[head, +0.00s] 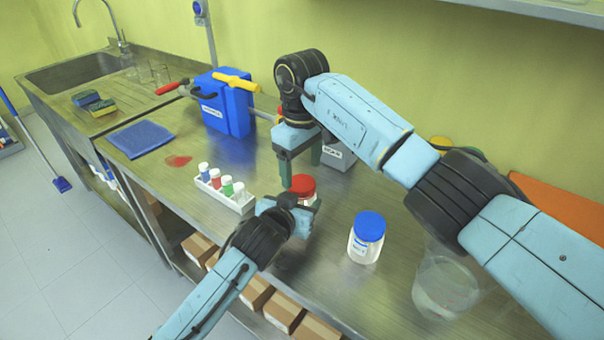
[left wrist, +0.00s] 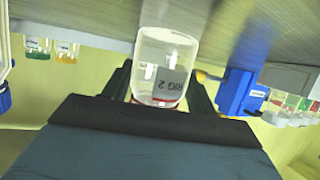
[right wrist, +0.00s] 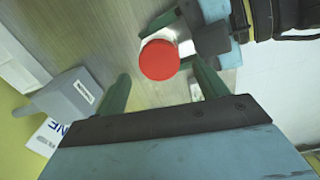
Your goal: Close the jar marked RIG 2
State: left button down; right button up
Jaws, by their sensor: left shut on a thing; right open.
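The jar marked RIG 2 is clear and stands on the steel bench; its label (left wrist: 172,82) reads upside down in the left wrist view. A red lid (head: 303,184) sits on its mouth; it also shows as a round red disc in the right wrist view (right wrist: 159,60). Whether it is screwed down I cannot tell. My left gripper (head: 290,209) is shut on the jar from the side, a finger on each flank. My right gripper (head: 300,167) is open and points down just above and behind the lid, its fingers apart and empty.
A blue-lidded jar (head: 366,240) stands to the right, with a clear beaker (head: 445,290) beyond it under my right arm. A white vial rack (head: 222,190) is left of the jar. Behind are a blue container (head: 226,108) and a grey box (head: 338,155).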

jog(key=shift+r, duration=0.55)
jog(key=shift+c, duration=0.4)
